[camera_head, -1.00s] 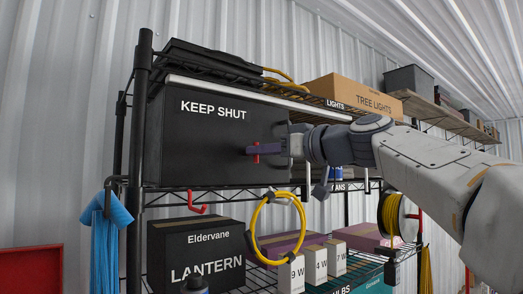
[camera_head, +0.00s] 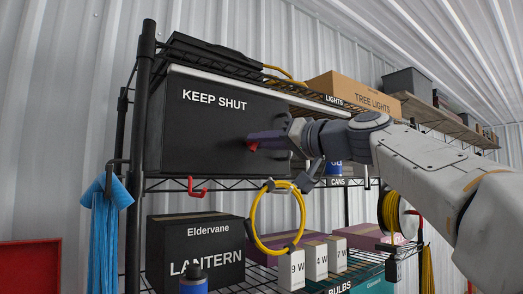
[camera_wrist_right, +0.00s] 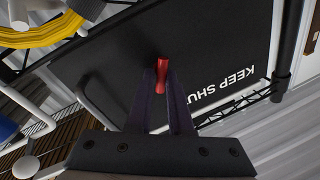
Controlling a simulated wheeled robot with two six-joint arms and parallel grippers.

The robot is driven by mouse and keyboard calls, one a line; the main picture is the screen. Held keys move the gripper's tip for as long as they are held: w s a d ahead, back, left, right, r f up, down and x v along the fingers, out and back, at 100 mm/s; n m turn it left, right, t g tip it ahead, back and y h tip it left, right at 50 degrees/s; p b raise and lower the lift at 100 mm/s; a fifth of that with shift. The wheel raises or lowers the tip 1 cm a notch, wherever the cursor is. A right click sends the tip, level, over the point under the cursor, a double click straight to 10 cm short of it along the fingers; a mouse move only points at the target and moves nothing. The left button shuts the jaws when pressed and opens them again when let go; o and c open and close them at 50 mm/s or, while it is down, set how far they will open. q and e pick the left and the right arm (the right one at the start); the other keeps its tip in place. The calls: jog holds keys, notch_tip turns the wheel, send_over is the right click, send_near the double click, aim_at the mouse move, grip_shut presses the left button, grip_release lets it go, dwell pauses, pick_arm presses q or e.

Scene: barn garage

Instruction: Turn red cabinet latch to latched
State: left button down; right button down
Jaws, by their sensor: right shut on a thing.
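The black cabinet (camera_head: 205,130) marked "KEEP SHUT" sits on the wire shelf, and its front door looks closed. Its small red latch (camera_head: 251,146) is on the front near the right side, mostly hidden by the gripper in the head view. My right gripper (camera_head: 256,143) reaches in from the right, tilted, with its dark purple fingers shut on the latch. In the right wrist view, the red latch (camera_wrist_right: 162,68) stands between the two fingertips (camera_wrist_right: 162,82). My left gripper is out of view.
A box of tree lights (camera_head: 350,91) stands on the shelf top to the right. Below hang a yellow cable coil (camera_head: 254,222) and a red hook (camera_head: 197,187). Blue cloth or rope (camera_head: 104,230) hangs at the left post. A lantern box (camera_head: 195,252) is underneath.

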jog(key=m+b, duration=0.1)
jog(key=m, duration=0.3)
jog(key=shift+f+t, duration=0.15)
jog(key=shift+t, duration=0.25)
jog(key=m+t+b, duration=0.1)
jog(key=m, duration=0.5)
jog(key=shift+m+t+h, duration=0.3)
jog(key=shift+h, duration=0.1)
jog(key=shift+f+m+t+h, duration=0.1)
jog(key=shift+m+t+h, duration=0.35)
jog(key=shift+m, duration=1.35)
jog(key=c, duration=0.8)
grip_release()
jog(key=shift+c, duration=0.2)
jog(key=shift+s+f, duration=0.1)
